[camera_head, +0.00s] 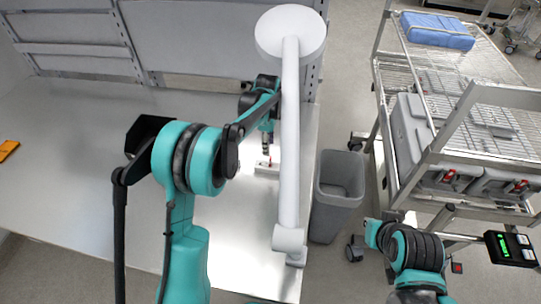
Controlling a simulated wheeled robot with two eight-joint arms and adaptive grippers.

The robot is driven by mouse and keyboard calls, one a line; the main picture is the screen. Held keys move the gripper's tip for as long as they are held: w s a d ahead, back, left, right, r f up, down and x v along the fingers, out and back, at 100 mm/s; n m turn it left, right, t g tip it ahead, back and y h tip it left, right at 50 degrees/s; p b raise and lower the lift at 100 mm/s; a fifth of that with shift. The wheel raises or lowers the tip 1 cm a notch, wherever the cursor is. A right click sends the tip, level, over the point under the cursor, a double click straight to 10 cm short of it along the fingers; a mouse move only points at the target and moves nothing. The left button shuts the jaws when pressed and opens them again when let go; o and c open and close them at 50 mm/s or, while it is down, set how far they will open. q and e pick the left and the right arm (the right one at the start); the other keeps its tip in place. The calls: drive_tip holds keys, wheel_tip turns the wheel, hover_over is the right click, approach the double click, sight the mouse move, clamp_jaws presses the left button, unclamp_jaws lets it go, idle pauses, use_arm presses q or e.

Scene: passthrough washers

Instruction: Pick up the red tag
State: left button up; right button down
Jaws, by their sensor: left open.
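A small red piece, which looks like the red tag (264,163), sits on a small white block (267,170) on the pale table, just left of the white post. My left arm reaches over the table, and my left gripper (266,150) points down just above the red piece. The gripper is open and small in view. I cannot tell whether its fingertips touch the tag. My right arm shows at the lower right beside the cart, and its gripper cannot be made out.
A white lamp-like post (290,130) stands close to the right of my left gripper. A grey bin (338,190) is beside the table. A wire cart (455,75) holds a blue package (437,30) and grey boxes with red latches. An orange item (8,149) lies far left.

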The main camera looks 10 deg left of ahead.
sight(271, 157)
use_arm(q)
drive_tip(key=shift+w+d+f+n, duration=0.1)
drive_tip(key=shift+w+f+n, duration=0.25)
drive_tip(key=shift+f, duration=0.25)
drive_tip(key=f+b, duration=0.1)
drive_tip(key=f, duration=0.6)
drive_tip(key=shift+d+f, duration=0.2)
drive_tip(key=c, duration=0.8)
